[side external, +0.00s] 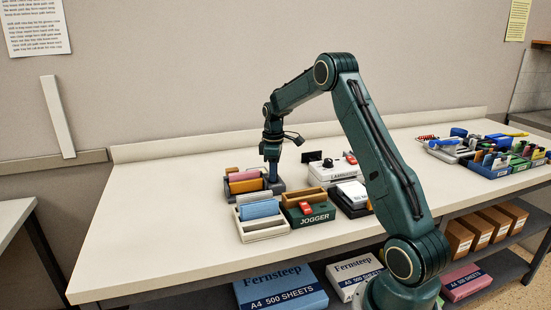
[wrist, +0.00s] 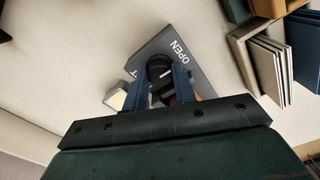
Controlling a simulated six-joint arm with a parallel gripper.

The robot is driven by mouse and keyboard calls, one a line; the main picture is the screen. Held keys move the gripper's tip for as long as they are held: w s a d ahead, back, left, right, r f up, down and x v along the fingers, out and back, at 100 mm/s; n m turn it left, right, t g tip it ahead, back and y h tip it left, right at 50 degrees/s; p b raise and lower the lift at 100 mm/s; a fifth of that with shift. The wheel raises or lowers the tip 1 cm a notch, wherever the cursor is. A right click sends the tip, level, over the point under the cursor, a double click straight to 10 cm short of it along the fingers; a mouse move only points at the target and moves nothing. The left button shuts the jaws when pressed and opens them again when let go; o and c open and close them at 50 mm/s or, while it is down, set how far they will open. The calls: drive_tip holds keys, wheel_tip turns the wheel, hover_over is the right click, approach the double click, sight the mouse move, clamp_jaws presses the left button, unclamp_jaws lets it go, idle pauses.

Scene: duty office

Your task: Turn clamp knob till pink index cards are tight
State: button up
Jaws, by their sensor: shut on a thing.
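The dark grey clamp (side external: 278,186) stands on the table in the side view, with pink index cards (side external: 243,176) lying in its left part above an orange block. My gripper (side external: 272,178) points straight down at the clamp's right end. In the wrist view my gripper (wrist: 160,78) has its two blue fingers shut on the sides of the round black clamp knob (wrist: 159,65). The knob sits on a grey plate (wrist: 168,40) lettered OPEN, with another word mostly hidden. The cards are largely hidden behind the fingers there, so I cannot tell how tight they are.
A beige tray with a blue block (side external: 258,208) and a green JOGGER box (side external: 307,214) stand close in front. A white machine (side external: 335,173) and a black box stand to the right. Blue bins (side external: 492,165) are at the far right. The table's left part is clear.

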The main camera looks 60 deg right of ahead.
drive_tip(key=shift+m, duration=0.3)
drive_tip(key=m, duration=0.3)
drive_tip(key=shift+m, duration=0.3)
drive_tip(key=m, duration=0.3)
drive_tip(key=shift+m, duration=0.3)
drive_tip(key=m, duration=0.3)
drive_tip(key=shift+m, duration=0.3)
drive_tip(key=m, duration=0.3)
drive_tip(key=shift+m, duration=0.4)
drive_tip(key=m, duration=1)
drive_tip(key=shift+m, duration=2.3)
